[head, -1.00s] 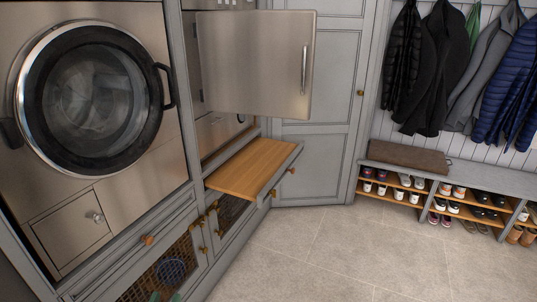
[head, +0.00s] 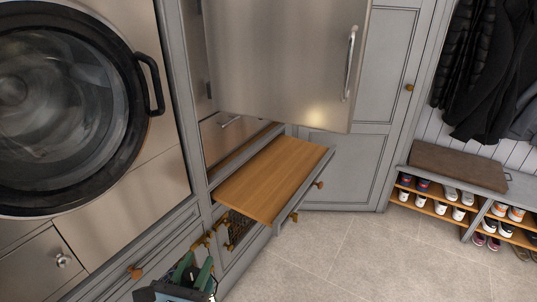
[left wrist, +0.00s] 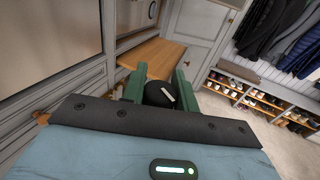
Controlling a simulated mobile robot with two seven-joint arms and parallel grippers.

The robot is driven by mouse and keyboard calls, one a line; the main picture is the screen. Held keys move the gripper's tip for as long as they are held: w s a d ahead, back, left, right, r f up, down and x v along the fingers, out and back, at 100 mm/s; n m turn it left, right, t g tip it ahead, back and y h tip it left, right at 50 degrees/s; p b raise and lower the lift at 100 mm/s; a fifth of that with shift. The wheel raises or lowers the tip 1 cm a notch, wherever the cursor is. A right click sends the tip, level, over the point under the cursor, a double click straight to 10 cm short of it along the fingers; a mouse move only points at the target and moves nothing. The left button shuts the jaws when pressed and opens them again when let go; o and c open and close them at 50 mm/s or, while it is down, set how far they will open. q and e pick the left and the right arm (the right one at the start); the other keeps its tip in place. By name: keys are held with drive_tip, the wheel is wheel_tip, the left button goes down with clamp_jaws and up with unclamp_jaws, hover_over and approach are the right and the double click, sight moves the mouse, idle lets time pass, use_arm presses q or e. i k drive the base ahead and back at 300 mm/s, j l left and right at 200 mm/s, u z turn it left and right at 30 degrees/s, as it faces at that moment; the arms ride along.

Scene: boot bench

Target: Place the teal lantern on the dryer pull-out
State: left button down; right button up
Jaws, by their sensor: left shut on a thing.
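The dryer pull-out (head: 268,178) is a bare wooden board, drawn out below the steel door. It also shows in the left wrist view (left wrist: 153,53). My left gripper (head: 197,264), with green fingers, is at the bottom of the head view, lower and nearer than the board. It is shut on the lantern (left wrist: 158,94), of which the left wrist view shows a dark rounded top with a pale strip between the fingers. The lantern's teal colour cannot be made out, and its lower part is hidden. My right gripper is not in view.
An open steel door (head: 285,60) hangs above the board. A washer with a round door (head: 60,110) stands at left. A bench with shoe shelves (head: 440,205) and hanging coats (head: 490,75) are at right. The tiled floor (head: 350,255) is clear.

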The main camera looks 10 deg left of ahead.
sight(254, 173)
drive_tip(key=i+z, duration=0.2)
drive_tip(key=i, duration=0.2)
drive_tip(key=i+j+z, duration=0.15)
drive_tip(key=i, duration=0.2)
drive_tip(key=i+j+z, duration=0.2)
drive_tip(key=i, duration=0.2)
